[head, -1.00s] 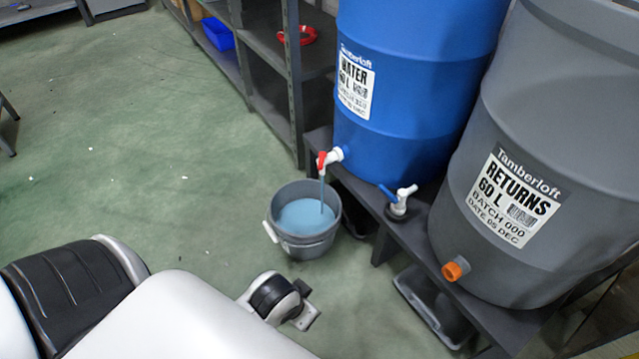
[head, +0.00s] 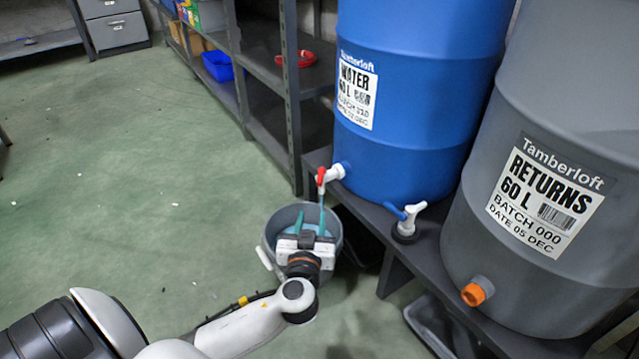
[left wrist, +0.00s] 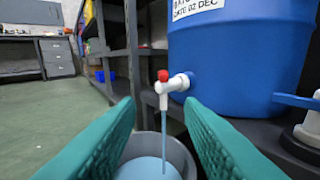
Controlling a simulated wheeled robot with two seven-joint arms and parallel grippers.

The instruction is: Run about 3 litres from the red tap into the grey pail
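The red tap (head: 321,175) has a red handle and white body, low on the blue water drum (head: 400,150). A thin stream runs from it into the grey pail (head: 270,225) on the floor below. Pale blue water shows in the pail, partly hidden by my gripper. My left gripper (head: 314,221) is over the pail, its teal fingers apart and empty, pointing towards the tap. In the left wrist view the red tap (left wrist: 164,76) and its stream show between the open fingers (left wrist: 165,140). My right gripper is in neither view.
The grey returns drum (head: 540,290) with an orange outlet is further right. Metal shelving (head: 291,100) stands behind left. The green floor at left is clear.

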